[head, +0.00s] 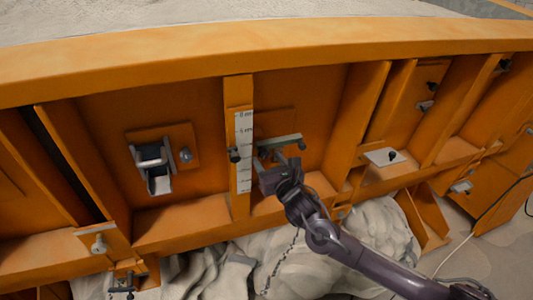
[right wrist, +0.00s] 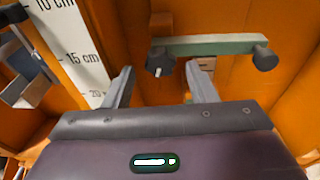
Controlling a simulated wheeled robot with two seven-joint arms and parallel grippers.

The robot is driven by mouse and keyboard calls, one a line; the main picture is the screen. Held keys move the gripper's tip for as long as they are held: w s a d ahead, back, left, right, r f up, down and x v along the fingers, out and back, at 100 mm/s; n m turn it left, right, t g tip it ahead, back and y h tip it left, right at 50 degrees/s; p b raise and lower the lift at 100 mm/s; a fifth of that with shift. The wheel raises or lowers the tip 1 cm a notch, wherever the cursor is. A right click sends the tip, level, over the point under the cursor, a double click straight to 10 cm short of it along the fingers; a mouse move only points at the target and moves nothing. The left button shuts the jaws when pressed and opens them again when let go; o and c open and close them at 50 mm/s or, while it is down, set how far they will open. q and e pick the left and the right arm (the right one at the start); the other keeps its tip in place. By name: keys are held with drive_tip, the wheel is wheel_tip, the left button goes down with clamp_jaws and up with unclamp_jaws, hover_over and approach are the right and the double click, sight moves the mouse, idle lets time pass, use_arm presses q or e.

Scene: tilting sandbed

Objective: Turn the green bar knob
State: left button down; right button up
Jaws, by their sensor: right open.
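The green bar knob (head: 280,141) is mounted on the orange wall panel just right of the white scale. In the right wrist view the bar (right wrist: 212,45) lies nearly level, with a dark round knob near each end. My right gripper (head: 270,163) is just below the bar in the head view. Its two fingers (right wrist: 158,78) stand apart with nothing between them, pointing toward the bar's left part. I see no clear contact with the bar. My left gripper is not in view.
A white centimetre scale (head: 243,150) on an orange post stands close left. A metal latch (head: 154,167) is on the left panel, and a small white plate (head: 384,157) sits to the right. Orange ribs (head: 355,120) bound the bay. Pale sacks (head: 310,260) lie below.

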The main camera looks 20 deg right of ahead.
drive_tip(key=shift+w+a, duration=0.15)
drive_tip(key=shift+w, duration=0.95)
drive_tip(key=c, duration=0.9)
